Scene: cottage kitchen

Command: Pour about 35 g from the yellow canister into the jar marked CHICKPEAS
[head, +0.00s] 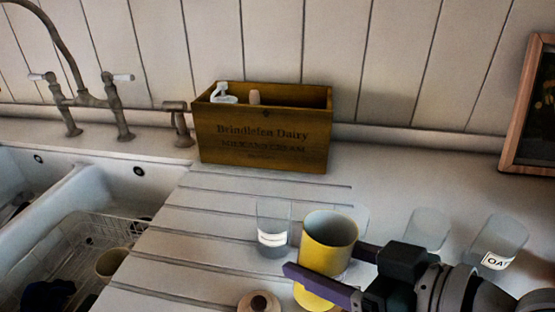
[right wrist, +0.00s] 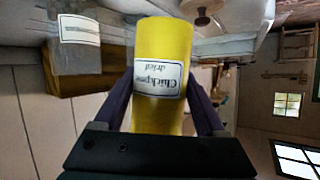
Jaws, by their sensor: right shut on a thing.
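The yellow canister (head: 328,258) is in my right gripper (head: 325,270), whose fingers lie on either side of it. It looks roughly upright, with its open mouth and grey inside showing; its contents cannot be made out. In the right wrist view the canister (right wrist: 163,45) carries a white label, upside down, reading "Chickpeas dried". A clear glass jar (head: 273,226) with a white label stands just left of the canister; its label is too small to read. A labelled jar also shows in the right wrist view (right wrist: 75,52). My left gripper is out of view.
Another glass jar stands partly hidden behind the canister. Two more jars (head: 428,229) (head: 504,237) stand to the right, the farther one marked "OA". A knobbed lid (head: 259,302) lies in front. A wooden crate (head: 262,140) stands behind; the sink (head: 60,205) is left.

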